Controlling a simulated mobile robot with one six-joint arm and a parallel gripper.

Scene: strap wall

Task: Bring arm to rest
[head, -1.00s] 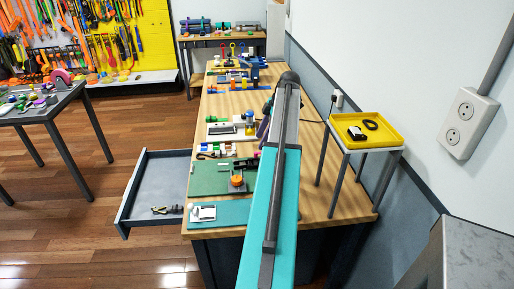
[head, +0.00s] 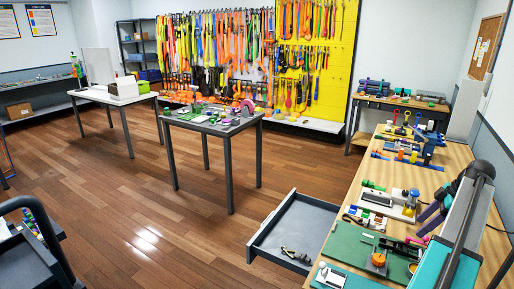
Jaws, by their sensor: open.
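My arm's teal link (head: 440,255) rises at the lower right of the head view to a dark rounded joint (head: 482,170), over the right side of the wooden workbench (head: 455,160). Beyond that joint the rest of the arm is hidden. My gripper cannot be made out in the head view. A dark purple shape (head: 432,206) shows just left of the arm; I cannot tell what it is.
A drawer (head: 262,240) stands pulled out left of the workbench, with a tool (head: 296,257) inside. Green mats and small parts cover the bench's near end. A dark-legged table (head: 226,130) and a white table (head: 90,94) stand left. Floor between is clear.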

